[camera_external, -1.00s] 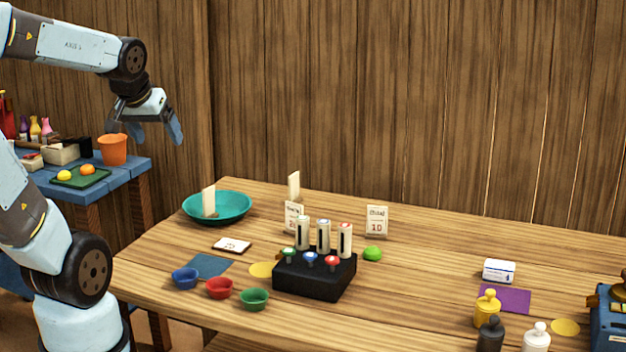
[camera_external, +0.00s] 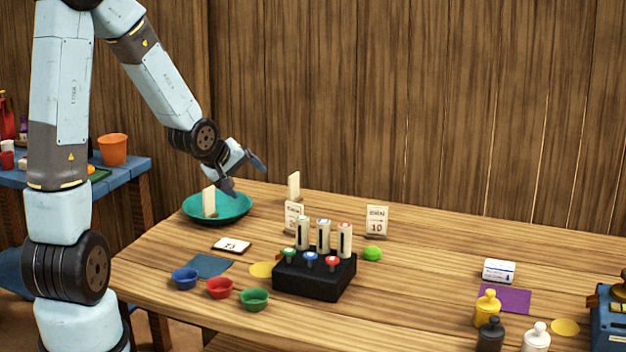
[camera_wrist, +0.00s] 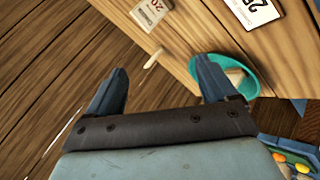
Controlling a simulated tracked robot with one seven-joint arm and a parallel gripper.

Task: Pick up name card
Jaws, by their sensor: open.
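Several cards are in view, and I cannot tell which is the name card. A pale card (camera_external: 209,201) stands in the teal bowl (camera_external: 245,207). Another pale card (camera_external: 294,186) stands at the table's back edge. A printed card (camera_external: 294,216) stands in front of that one and shows as a card reading 20 in the wrist view (camera_wrist: 151,13). A card reading 10 (camera_external: 377,221) stands to the right. A flat card (camera_external: 232,246) lies in front of the bowl. My gripper (camera_external: 244,177) is open and empty above the bowl; its fingers show in the wrist view (camera_wrist: 160,74).
A black block (camera_external: 315,280) with three white tubes and coloured knobs stands mid-table. Blue (camera_external: 185,279), red (camera_external: 219,288) and green (camera_external: 254,299) cups line the front left. Bottles (camera_external: 488,308) stand front right. The table's right middle is mostly clear.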

